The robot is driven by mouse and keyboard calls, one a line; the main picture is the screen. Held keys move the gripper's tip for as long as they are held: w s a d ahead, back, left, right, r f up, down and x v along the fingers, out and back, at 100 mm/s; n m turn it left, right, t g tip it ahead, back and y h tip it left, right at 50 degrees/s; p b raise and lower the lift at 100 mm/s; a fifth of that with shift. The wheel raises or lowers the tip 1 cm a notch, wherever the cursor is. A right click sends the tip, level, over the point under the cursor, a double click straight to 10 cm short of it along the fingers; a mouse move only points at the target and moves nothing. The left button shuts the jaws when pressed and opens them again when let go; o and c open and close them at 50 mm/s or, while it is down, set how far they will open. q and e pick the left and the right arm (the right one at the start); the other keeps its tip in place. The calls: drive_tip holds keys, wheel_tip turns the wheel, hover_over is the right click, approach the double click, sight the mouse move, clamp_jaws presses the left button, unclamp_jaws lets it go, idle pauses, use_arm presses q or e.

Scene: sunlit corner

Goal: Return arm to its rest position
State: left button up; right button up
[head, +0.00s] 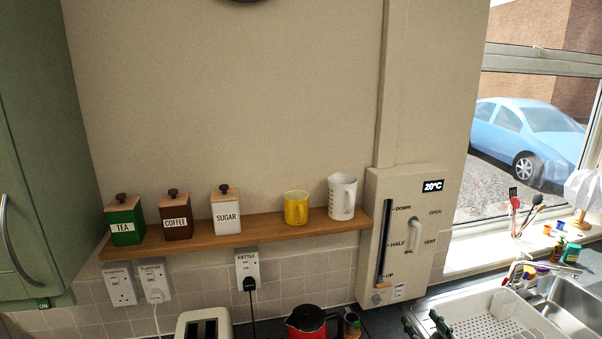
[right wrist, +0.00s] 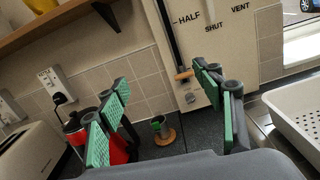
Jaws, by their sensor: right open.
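My right gripper (head: 424,324) shows at the bottom edge of the head view, low in front of the counter and left of the white draining tray. In the right wrist view my right gripper (right wrist: 165,88) has its green-padded fingers spread wide with nothing between them. Beyond the fingers are the tiled wall, the control panel (right wrist: 218,55) and the dark counter. The same panel (head: 408,235) hangs on the wall in the head view, above the gripper and apart from it. My left gripper is in neither view.
A red kettle (head: 306,321) and a toaster (head: 205,323) stand on the counter. A wooden shelf (head: 262,225) holds tea, coffee and sugar boxes, a yellow mug (head: 296,207) and a white jug (head: 342,196). The draining tray (head: 490,318) and sink (head: 580,300) lie right.

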drive_tip(key=s+d+f+m+g+h, duration=0.35)
drive_tip(key=s+f+m, duration=0.45)
drive_tip(key=m, duration=0.4)
drive_tip(key=s+d+f+m+g+h, duration=0.2)
drive_tip(key=s+d+f+m+h, duration=0.2)
drive_tip(key=s+f+m, duration=0.5)
drive_tip(key=s+a+f+m+g+y, duration=0.1)
drive_tip(key=s+a+f+m+g, duration=0.25)
drive_tip(key=s+f+m, duration=0.65)
drive_tip(key=s+a+f+m+g+y, duration=0.25)
drive_tip(key=s+f+m+g, duration=0.3)
drive_tip(key=s, duration=0.75)
wheel_tip(320, 180, down, 34)
drive_tip(key=s+a+g+b, duration=0.1)
drive_tip(key=s+a+b, duration=0.1)
drive_tip(key=b, duration=0.3)
use_arm(q)
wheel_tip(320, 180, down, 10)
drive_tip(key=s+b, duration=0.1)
drive_tip(key=b, duration=0.4)
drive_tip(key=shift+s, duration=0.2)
use_arm(e)
drive_tip(key=s+f+g, duration=0.1)
drive_tip(key=s+f, duration=1.9)
drive_tip(key=f, duration=0.4)
drive_tip(key=shift+s+a+g, duration=0.15)
drive_tip(key=shift+g, duration=0.2)
